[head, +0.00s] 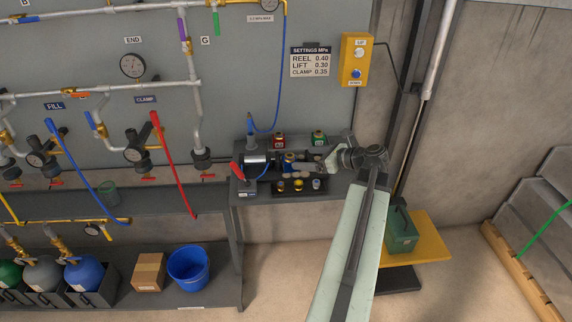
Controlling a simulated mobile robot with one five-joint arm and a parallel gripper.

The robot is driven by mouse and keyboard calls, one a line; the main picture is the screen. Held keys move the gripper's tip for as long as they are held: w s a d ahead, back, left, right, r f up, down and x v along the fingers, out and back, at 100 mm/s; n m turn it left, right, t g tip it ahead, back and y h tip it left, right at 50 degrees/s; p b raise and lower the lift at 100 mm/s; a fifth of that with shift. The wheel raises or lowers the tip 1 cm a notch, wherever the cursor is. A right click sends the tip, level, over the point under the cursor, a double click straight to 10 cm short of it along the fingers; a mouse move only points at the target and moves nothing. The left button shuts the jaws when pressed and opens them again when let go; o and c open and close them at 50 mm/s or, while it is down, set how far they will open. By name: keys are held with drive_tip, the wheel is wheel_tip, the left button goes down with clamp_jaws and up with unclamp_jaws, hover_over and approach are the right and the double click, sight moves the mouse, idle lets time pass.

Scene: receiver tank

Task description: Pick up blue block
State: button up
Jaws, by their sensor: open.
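A small blue piece (290,157), which may be the blue block, shows among small parts on the dark bench (262,205) in the head view. It is tiny and partly crowded by other items, so its full shape is unclear. My gripper (300,167) reaches in from the right over the bench, close to the blue piece and just right of it. The jaws are open. I cannot tell whether they touch anything or whether the blue piece lies between them.
Red (278,140) and green (319,138) containers stand at the back of the bench. A dark tray (287,190) with small fittings lies in front. A dark cylinder device (256,162) is left. A green box (400,232) sits on a yellow platform (436,246) at right.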

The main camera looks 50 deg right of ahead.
sight(293, 156)
drive_tip(key=b+x, duration=0.1)
drive_tip(key=x, duration=0.5)
drive_tip(key=shift+w+a+b, duration=0.1)
drive_tip(key=shift+b, duration=0.25)
drive_tip(key=shift+r, duration=0.1)
clamp_jaws()
drive_tip(key=shift+r, duration=0.1)
